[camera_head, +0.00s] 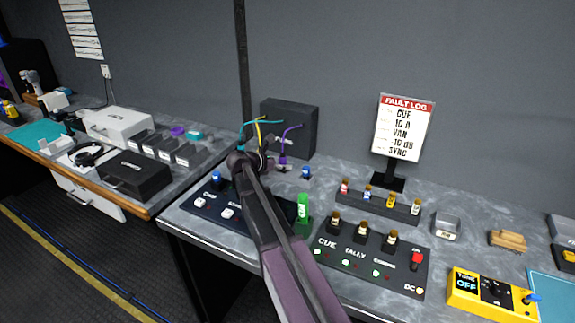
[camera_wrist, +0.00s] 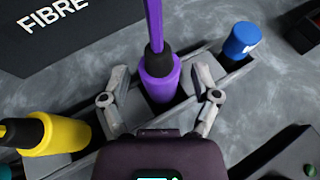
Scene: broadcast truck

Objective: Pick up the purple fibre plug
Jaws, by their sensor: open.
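The purple fibre plug (camera_wrist: 158,80) stands in a slot of the grey holder (camera_wrist: 232,76), with its black collar and purple cable rising from the top. In the head view the purple plug (camera_head: 282,158) is small, beside my gripper (camera_head: 266,155). In the wrist view my gripper (camera_wrist: 160,92) is open, with one finger on each side of the purple plug. The fingers look apart from the plug, though contact on the right side is hard to judge. My arm hides part of the holder in the head view.
A yellow plug (camera_wrist: 55,135) sits left of the purple one, and a blue plug (camera_wrist: 240,40) sits right. The black FIBRE box (camera_head: 290,125) stands behind. A green bottle-like item (camera_head: 303,208) and switch panel (camera_head: 372,258) are close to my arm.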

